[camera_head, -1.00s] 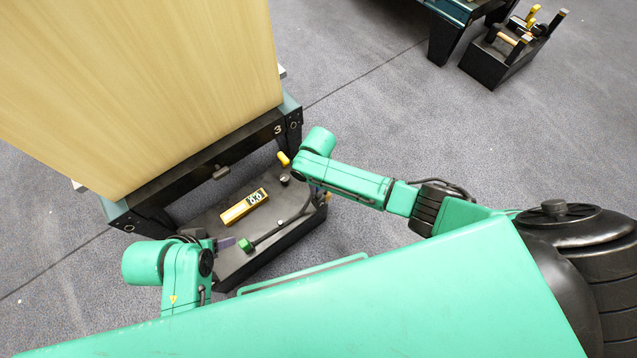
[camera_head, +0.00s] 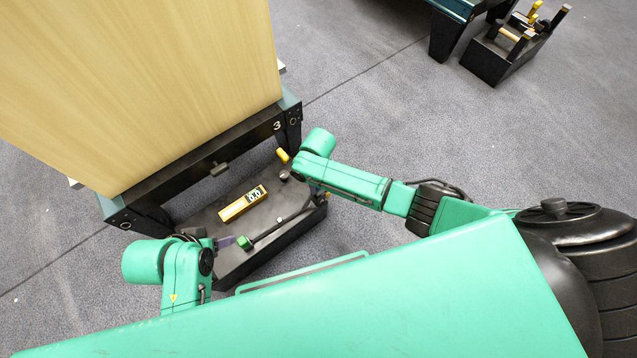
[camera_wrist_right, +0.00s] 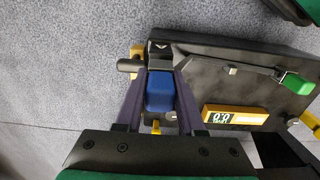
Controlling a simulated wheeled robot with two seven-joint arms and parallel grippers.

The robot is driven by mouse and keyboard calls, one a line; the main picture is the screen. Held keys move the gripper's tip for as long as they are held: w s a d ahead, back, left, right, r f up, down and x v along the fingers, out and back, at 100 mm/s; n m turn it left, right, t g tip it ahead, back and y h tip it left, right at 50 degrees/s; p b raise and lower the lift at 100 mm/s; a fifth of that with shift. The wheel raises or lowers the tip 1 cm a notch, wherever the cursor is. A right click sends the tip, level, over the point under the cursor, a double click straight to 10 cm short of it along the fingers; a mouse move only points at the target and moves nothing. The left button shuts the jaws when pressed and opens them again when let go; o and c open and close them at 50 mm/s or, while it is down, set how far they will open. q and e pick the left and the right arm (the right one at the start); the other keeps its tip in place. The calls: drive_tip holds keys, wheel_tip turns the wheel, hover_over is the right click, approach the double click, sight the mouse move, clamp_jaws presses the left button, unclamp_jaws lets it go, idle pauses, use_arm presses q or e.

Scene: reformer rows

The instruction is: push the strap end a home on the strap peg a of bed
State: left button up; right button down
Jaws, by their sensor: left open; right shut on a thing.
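My right gripper (camera_wrist_right: 160,88) is shut on a blue block (camera_wrist_right: 160,92), which sits between its two dark fingers over one end of a black box (camera_wrist_right: 220,65). A thin dark strap (camera_wrist_right: 235,58) runs along the box to a green end piece (camera_wrist_right: 296,83). In the head view the green end (camera_head: 244,242) lies near my left gripper (camera_head: 224,243), which is open beside it and partly hidden by my arm. My right gripper's fingers are hidden by its arm in the head view. The pictures do not settle which piece is strap end a, and its peg is not clear.
The bed (camera_head: 140,60), marked 3, stands behind the box. A yellow gauge (camera_head: 238,206) reading about 0.0 lies on the box. A yellow knob (camera_head: 283,155) stands at its far edge. Another black tool box (camera_head: 505,55) stands far right. Carpet to the right is open.

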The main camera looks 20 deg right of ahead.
drive_tip(key=shift+f+b, duration=0.5)
drive_tip(key=shift+f, duration=0.3)
drive_tip(key=shift+c, duration=2.2)
unclamp_jaws()
